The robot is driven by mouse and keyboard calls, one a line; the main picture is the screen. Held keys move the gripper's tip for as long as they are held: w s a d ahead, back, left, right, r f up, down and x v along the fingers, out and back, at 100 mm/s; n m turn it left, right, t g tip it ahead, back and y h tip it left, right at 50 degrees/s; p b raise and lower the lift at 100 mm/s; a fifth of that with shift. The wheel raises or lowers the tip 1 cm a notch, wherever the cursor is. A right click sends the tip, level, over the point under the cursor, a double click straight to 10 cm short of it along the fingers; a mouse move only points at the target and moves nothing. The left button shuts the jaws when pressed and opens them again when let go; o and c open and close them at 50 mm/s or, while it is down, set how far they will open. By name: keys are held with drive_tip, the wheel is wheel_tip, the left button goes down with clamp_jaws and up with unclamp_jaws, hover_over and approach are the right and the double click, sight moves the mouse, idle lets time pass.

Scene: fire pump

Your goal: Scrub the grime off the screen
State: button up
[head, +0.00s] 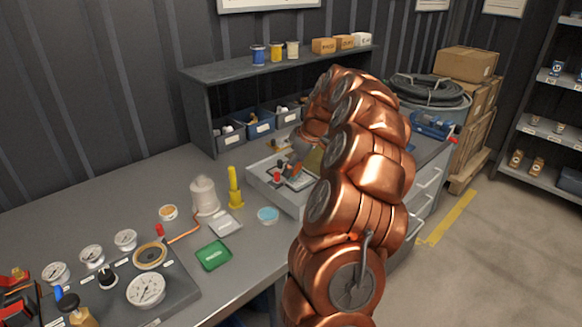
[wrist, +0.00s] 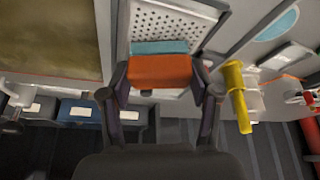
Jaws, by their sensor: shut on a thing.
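My gripper (wrist: 163,82) is shut on an orange block with a teal layer (wrist: 160,70), which looks like a scrubbing sponge. In the wrist view it lies over a pale perforated screen (wrist: 172,22) with rows of dark holes. I cannot tell whether the teal face touches the screen. No clear grime shows on the bare part, and the part behind the sponge is hidden. In the head view my copper arm reaches over the bench and hides much of the work area around a grey tray (head: 262,184).
A brown, murky framed surface (wrist: 48,40) lies beside the screen in the wrist view. A shelf (head: 250,80) with bins stands behind.

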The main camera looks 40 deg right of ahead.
sight(297, 180)
drive_tip(key=shift+s+f+b, duration=0.2)
drive_tip(key=shift+s+b, duration=0.85)
drive_tip(key=shift+s, duration=0.35)
drive_tip(key=shift+s+r, duration=0.2)
drive_tip(key=shift+s, duration=0.25)
wheel_tip(297, 180, up, 6)
drive_tip(key=shift+r, duration=0.1)
wheel_tip(297, 180, up, 3)
drive_tip(key=shift+f+p, duration=0.1)
drive_tip(key=shift+p, duration=0.65)
